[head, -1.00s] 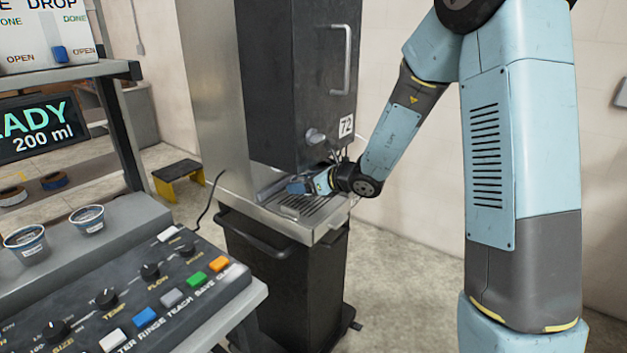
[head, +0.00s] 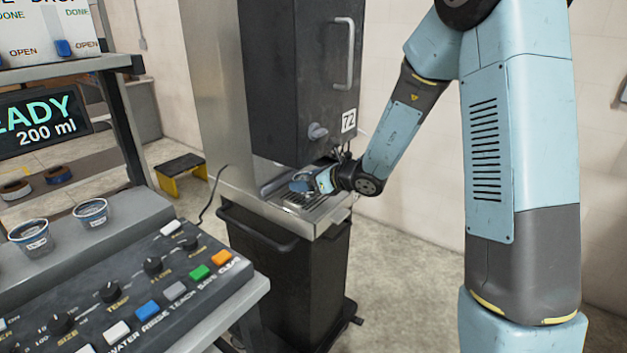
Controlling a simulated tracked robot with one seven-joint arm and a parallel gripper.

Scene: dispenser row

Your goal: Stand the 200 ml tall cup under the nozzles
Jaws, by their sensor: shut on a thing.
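My gripper (head: 312,183) is low at the dispenser, just above the metal drip tray (head: 325,222). It is shut on a small blue thing (head: 300,182), seemingly the cup. The held thing is small and partly covered by the gripper, so its height and size mark cannot be read. I cannot tell whether its base touches the tray grate. The dark dispenser housing (head: 290,80), with a "72" label, hangs above the tray. The nozzles under it are too small and shadowed to make out clearly.
A console (head: 130,290) with knobs and coloured buttons stands at the front left. Two labelled cups (head: 91,212) (head: 32,237) sit on the ledge behind it. A display (head: 40,122) reads "READY 200 ml". A yellow-and-black stool (head: 180,177) stands behind. Floor right of the dispenser is clear.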

